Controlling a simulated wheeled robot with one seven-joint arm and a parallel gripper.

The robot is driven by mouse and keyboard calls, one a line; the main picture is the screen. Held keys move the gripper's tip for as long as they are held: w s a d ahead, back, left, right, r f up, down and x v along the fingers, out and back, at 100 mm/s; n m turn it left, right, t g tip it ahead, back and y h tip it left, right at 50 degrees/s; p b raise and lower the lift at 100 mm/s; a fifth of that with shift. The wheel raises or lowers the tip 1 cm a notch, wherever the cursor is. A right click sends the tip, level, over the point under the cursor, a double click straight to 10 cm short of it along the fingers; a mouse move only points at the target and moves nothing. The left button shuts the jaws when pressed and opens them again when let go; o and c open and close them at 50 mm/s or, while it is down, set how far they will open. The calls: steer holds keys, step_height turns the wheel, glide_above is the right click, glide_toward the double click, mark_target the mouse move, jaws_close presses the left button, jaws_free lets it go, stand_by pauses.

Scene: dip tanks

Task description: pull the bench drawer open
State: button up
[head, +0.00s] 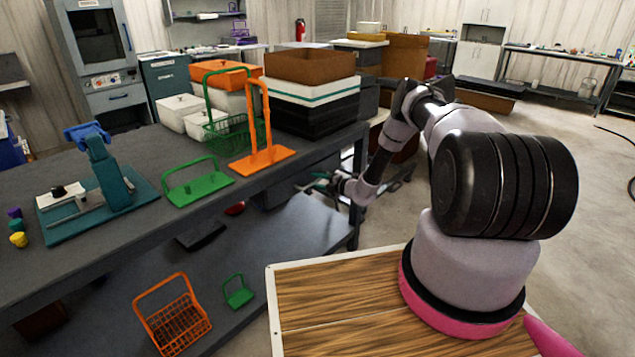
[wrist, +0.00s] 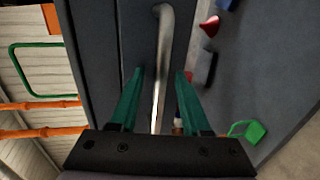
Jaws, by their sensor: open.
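The bench drawer (wrist: 137,35) shows as a dark grey front under the bench top in the wrist view. Its handle is a bright metal bar (wrist: 163,28) that runs lengthwise in that view. My gripper (wrist: 159,73) is open, with one teal finger on each side of the bar and a gap to both. How deep the bar sits between the fingers I cannot tell. In the head view my gripper (head: 318,184) is small, beside the bench's front edge, below the top. The drawer and handle are hard to make out there.
The bench top (head: 130,150) carries an orange stand (head: 262,156), a green rack (head: 198,188), a green basket (head: 228,135) and stacked bins (head: 310,92). The lower shelf (head: 270,245) holds an orange basket (head: 175,318) and a small green holder (head: 238,292). Open floor lies right of the bench.

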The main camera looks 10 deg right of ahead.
jaws_close()
stand_by(1.4)
